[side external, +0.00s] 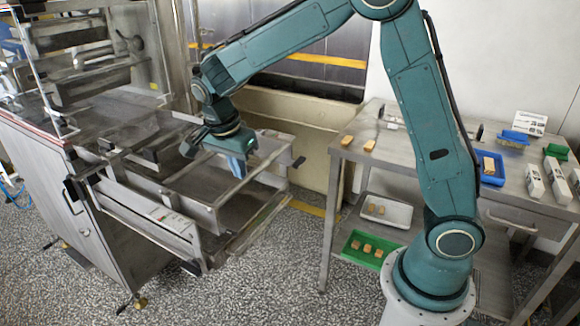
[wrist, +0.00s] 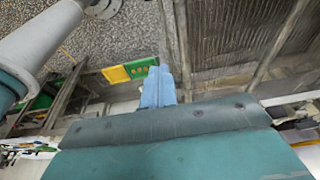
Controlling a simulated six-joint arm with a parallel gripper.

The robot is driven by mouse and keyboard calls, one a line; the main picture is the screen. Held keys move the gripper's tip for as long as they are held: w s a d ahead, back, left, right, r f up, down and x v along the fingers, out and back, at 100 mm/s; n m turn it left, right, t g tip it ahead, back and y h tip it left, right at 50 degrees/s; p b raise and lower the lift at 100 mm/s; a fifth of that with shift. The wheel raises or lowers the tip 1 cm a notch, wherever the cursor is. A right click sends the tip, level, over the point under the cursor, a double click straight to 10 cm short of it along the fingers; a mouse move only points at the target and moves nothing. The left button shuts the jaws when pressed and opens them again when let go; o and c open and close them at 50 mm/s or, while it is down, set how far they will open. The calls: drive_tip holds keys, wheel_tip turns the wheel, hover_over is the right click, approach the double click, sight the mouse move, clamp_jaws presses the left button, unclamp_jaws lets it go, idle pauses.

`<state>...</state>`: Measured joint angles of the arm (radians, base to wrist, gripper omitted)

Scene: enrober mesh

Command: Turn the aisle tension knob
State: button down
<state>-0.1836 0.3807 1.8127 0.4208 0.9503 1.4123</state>
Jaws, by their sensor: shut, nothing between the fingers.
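My gripper (side external: 240,165) has blue fingers pressed together, with nothing between them. It points down over the open frame of the enrober machine (side external: 185,205). In the wrist view the shut fingers (wrist: 158,88) stick out past my teal wrist. A black knob (side external: 298,162) sits at the far right end of the machine frame, to the right of my gripper and apart from it. Another black knob-like part (side external: 76,188) is on the machine's near left side. I cannot tell which is the aisle tension knob. No knob is clear in the wrist view.
A steel table (side external: 400,150) on the right holds small tan blocks, a blue tray (side external: 492,180) and white cartons. A white tray (side external: 388,211) and a green tray (side external: 368,249) lie on its lower shelf. Speckled floor lies open between table and machine.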

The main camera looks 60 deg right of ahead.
drive_tip(key=c, duration=1.5)
unclamp_jaws()
drive_tip(key=shift+r, duration=0.15)
drive_tip(key=o, duration=0.4)
drive_tip(key=shift+r, duration=0.3)
drive_tip(key=o, duration=0.6)
drive_tip(key=r, duration=0.3)
drive_tip(key=shift+d+r, duration=0.3)
drive_tip(key=shift+r, duration=0.1)
drive_tip(key=s+d+f+n+t+y, duration=0.1)
drive_tip(key=d+f+n+t+y, duration=0.1)
drive_tip(key=d+f+n+y, duration=0.6)
drive_tip(key=s+a+r+n+t+y, duration=0.3)
drive_tip(key=s+a+r+n+y, duration=0.15)
drive_tip(key=r+n, duration=0.35)
wheel_tip(320, 180, down, 11)
drive_tip(key=shift+w+d+f, duration=0.1)
